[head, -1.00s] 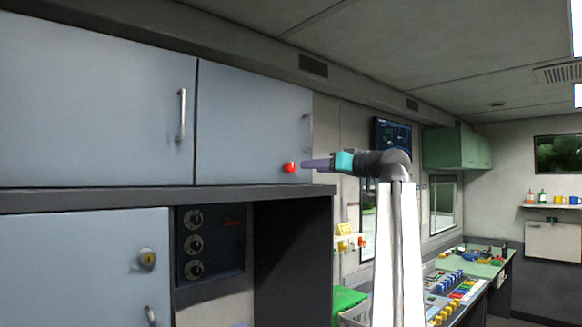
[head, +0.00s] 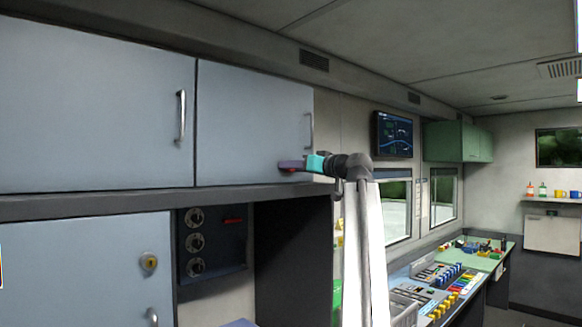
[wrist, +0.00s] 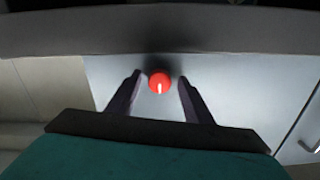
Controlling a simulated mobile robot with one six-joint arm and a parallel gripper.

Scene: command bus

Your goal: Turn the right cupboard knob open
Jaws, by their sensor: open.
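The right cupboard door (head: 250,115) is pale blue-grey and looks closed. Its round red knob (wrist: 160,84) has a white mark pointing down in the wrist view. In the head view my gripper (head: 286,165) is at the door's lower right corner and mostly hides the knob, leaving only a little red showing. In the wrist view my gripper (wrist: 160,76) is open, with one dark finger on each side of the knob. Gaps show between the fingers and the knob, so nothing is gripped.
A vertical handle (head: 309,131) is on the right door above my gripper, and another handle (head: 181,116) is on the left door. A dark shelf edge (head: 150,202) runs just below the doors. A dial panel (head: 211,243) is lower down. Consoles (head: 440,288) stand at the right.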

